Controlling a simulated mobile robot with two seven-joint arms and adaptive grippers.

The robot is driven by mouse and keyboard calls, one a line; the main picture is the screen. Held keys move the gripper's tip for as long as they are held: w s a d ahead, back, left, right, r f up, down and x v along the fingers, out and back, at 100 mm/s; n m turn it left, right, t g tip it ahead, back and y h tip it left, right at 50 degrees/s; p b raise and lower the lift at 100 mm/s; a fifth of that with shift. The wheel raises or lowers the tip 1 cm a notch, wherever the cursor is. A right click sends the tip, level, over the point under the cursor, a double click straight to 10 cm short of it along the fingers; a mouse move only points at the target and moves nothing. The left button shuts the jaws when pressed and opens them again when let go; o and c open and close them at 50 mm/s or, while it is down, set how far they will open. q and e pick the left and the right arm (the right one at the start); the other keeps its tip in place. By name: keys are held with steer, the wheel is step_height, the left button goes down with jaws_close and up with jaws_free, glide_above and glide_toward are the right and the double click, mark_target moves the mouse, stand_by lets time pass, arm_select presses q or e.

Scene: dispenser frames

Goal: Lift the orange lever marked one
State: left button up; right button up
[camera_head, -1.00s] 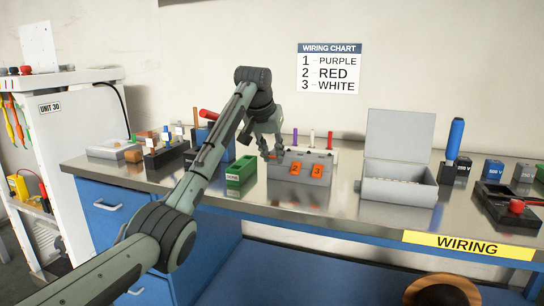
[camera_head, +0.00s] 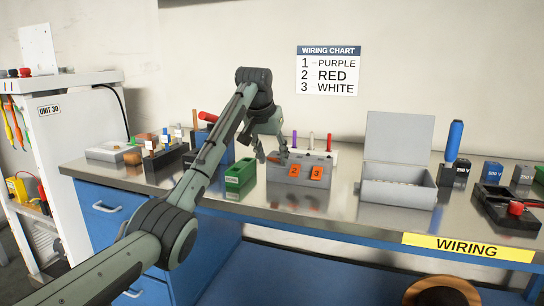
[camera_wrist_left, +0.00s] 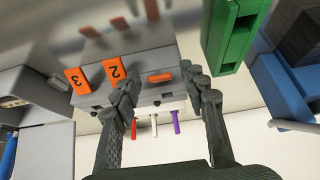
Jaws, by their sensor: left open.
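The grey dispenser box (camera_head: 300,158) stands on the metal bench and carries orange levers. Levers 2 (camera_head: 294,171) and 3 (camera_head: 316,173) hang down with their numbers facing out. A third orange lever (camera_wrist_left: 160,78), beside lever 2, shows as a narrow strip with no number visible; it sticks out more level than the others. My left gripper (camera_wrist_left: 165,92) is open, with one finger on each side of this lever, and I see a clear gap on its right. In the head view my left gripper (camera_head: 272,156) is at the box's left end.
A green bin (camera_head: 240,173) stands just left of the dispenser. Purple, red and white rods rise behind it. An open grey box (camera_head: 398,187) stands to the right, with bare bench between. A wiring chart (camera_head: 329,70) hangs on the wall.

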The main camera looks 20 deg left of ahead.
arm_select(q)
steer(key=v, duration=1.2)
